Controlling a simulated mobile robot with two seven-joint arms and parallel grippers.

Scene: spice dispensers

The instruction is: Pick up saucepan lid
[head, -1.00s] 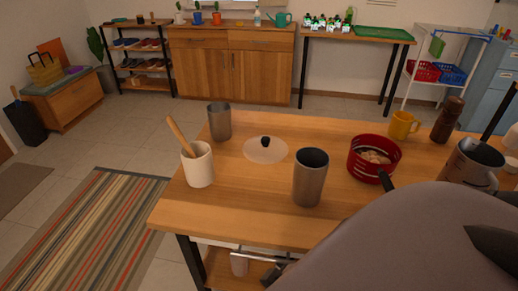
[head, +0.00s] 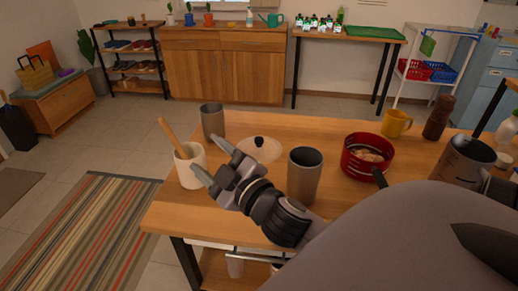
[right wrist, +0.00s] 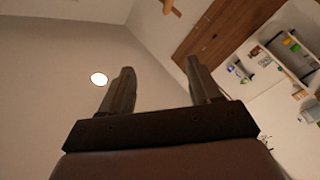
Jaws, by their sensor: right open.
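The saucepan lid (head: 268,152) is a pale, round, see-through disc with a dark knob. It lies flat on the wooden table (head: 325,121) in the head view, behind my right gripper (head: 194,153) in the picture. That gripper is open with nothing between its fingers. Its fingertips point left and overlap the white crock in the picture, and I cannot tell whether they touch. In the right wrist view my open gripper (right wrist: 160,72) faces the ceiling and far walls, and the lid does not show there. My left gripper is not in view.
A white crock (head: 190,175) holds a wooden spoon. Metal cups stand behind the lid (head: 212,121) and right of it (head: 304,180). A red saucepan (head: 366,160) sits farther right, near a yellow mug (head: 395,123) and a brown grinder (head: 438,118). Table between lid and saucepan's back is clear.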

